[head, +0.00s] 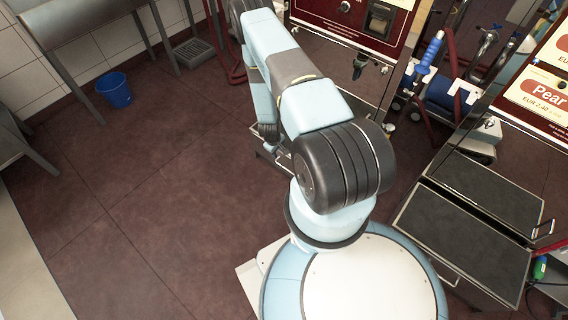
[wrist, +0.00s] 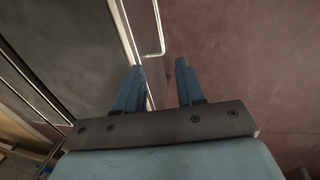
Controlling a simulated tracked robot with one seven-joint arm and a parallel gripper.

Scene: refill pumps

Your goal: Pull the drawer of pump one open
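In the wrist view my gripper (wrist: 158,72) is open, with its two blue fingers apart and nothing between them that I can see held. A pale metal bar handle (wrist: 161,40) stands out from the pale front edge of a dark-topped drawer (wrist: 85,60), just beyond the fingertips. In the head view my arm reaches toward the pump with the dark red panel (head: 350,18) at top centre. My arm covers most of that pump's low drawer, and my gripper is not clearly visible there. No number marking a pump is readable.
A second pump labelled Pear (head: 545,95) stands at the right, with dark mats (head: 455,235) low in front. A blue nozzle (head: 430,52) and dark red hoses are between the pumps. A blue bucket (head: 115,89) stands at the left. The brown tiled floor (head: 150,190) is clear.

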